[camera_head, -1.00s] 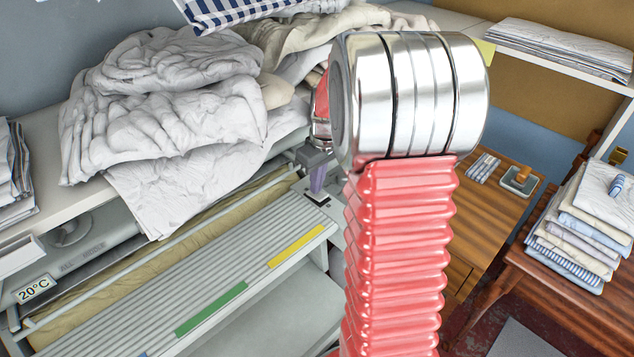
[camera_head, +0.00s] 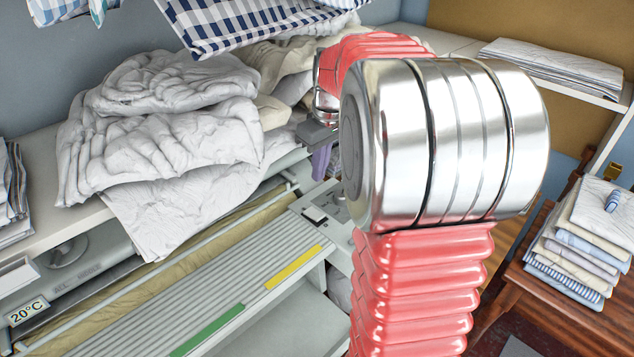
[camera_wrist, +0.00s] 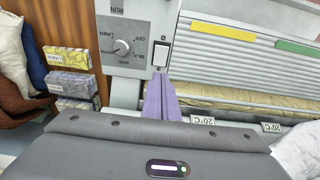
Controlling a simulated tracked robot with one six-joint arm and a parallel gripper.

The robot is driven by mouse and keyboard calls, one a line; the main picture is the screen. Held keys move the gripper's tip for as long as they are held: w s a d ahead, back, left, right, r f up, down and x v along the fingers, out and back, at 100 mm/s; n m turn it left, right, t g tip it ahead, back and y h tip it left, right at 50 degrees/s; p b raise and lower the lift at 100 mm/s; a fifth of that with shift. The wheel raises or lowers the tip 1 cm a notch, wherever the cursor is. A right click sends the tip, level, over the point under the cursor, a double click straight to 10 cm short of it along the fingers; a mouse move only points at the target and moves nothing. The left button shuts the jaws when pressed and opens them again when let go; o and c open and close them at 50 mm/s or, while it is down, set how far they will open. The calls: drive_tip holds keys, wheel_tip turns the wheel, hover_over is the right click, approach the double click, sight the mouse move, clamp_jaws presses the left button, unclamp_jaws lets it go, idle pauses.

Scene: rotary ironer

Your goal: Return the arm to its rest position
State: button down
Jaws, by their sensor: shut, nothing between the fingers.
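My arm rises in the head view as a ribbed red column (camera_head: 420,300) with a large silver joint (camera_head: 450,145); a red link (camera_head: 375,46) runs behind the joint. My gripper (camera_head: 321,162) has purple fingers and shows partly behind the joint, above the ironer's right end. In the wrist view my gripper (camera_wrist: 161,88) has its fingers together and empty, just below a white rocker switch (camera_wrist: 160,54) in the picture. The switch (camera_head: 315,214) also shows in the head view, apart from the fingers. Part of the gripper is hidden by my arm.
The ironer's slatted front (camera_head: 225,290) has yellow and green marks. Crumpled white linen (camera_head: 175,135) lies on the ledge above it. Checked cloth (camera_head: 245,20) hangs overhead. Folded linen (camera_head: 575,245) is stacked at right. A dial panel (camera_wrist: 128,45) and several boxes (camera_wrist: 72,84) show in the wrist view.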

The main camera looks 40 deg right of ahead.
drive_tip(key=shift+s+r, duration=0.15)
drive_tip(key=shift+r, duration=0.5)
drive_tip(key=s+a+t, duration=0.2)
drive_tip(key=s+a, duration=0.7)
drive_tip(key=a, duration=0.3)
drive_tip(key=s+a+m+t, duration=0.1)
drive_tip(key=s+a, duration=0.7)
drive_tip(key=a, duration=0.4)
drive_tip(key=shift+s+a+r+m+t, duration=0.2)
drive_tip(key=shift+s+r+m+t, duration=0.1)
drive_tip(key=shift+s+t, duration=0.1)
